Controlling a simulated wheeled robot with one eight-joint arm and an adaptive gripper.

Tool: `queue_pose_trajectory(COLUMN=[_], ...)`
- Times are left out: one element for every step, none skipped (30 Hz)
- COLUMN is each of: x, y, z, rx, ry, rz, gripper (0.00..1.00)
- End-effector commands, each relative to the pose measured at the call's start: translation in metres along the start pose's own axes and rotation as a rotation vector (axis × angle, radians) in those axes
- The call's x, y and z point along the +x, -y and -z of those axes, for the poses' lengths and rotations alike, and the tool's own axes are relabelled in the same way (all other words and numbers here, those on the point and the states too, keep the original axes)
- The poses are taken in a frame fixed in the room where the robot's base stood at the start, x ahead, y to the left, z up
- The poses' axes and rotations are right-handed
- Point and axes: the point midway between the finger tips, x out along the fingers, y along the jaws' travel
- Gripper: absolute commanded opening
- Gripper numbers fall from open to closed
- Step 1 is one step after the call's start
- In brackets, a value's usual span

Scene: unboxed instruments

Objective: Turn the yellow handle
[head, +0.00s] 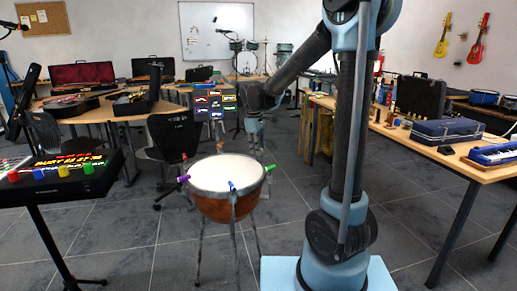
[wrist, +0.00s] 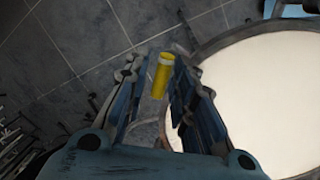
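A kettledrum with a white head (head: 228,173) and brown bowl stands on thin legs on the floor, with coloured handles around its rim. In the wrist view the yellow handle (wrist: 162,76) stands beside the drum's rim, between my gripper's fingers. My gripper (wrist: 158,62) is open, with a gap on the left of the handle. The right finger is very close to it; I cannot tell whether they touch. In the head view my gripper (head: 256,145) is at the drum's far right edge, and the yellow handle cannot be made out there.
Purple (head: 183,179), blue (head: 232,187) and green (head: 270,167) handles stick out from the drum rim. A console (head: 62,178) with coloured knobs stands at left. A black chair (head: 175,138) is behind the drum. A long table (head: 430,150) with cases runs along the right.

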Motion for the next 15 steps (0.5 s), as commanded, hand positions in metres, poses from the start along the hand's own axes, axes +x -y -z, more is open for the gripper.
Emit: queue_pose_trajectory(x=[-0.0001, -0.0001, -0.0001, -0.0002, -0.0002, -0.0002, 0.0003, 0.0002, 0.0002, 0.0002, 0.0002, 0.0002, 0.0002, 0.0002, 0.0002], y=[0.0001, 0.0001, -0.0001, -0.0001, -0.0002, -0.0004, -0.0035, -0.0027, -0.0028, -0.0030, -0.0032, -0.0034, -0.0034, -0.0035, -0.0035], z=[0.0000, 0.0000, 0.0000, 0.0000, 0.0000, 0.0000, -0.0065, -0.0045, -0.0039, -0.0037, -0.0035, -0.0033, -0.0031, -0.0028, -0.0025], rx=[0.000, 0.000, 0.000, 0.000, 0.000, 0.000, 0.004, 0.003, 0.005, 0.007, 0.011, 0.017, 0.024, 0.032, 0.043], ry=[0.000, 0.000, 0.000, 0.000, 0.000, 0.000, 0.001, 0.001, 0.001, 0.002, 0.003, 0.004, 0.006, 0.007, 0.010], rz=[0.000, 0.000, 0.000, 0.000, -0.001, -0.001, -0.001, -0.001, -0.001, -0.001, -0.001, -0.002, -0.002, -0.002, -0.002], gripper=[0.05, 0.00, 0.00, 0.00, 0.00, 0.00, 0.00, 0.00, 0.00, 0.00, 0.00, 0.00, 0.00, 0.00, 0.00])
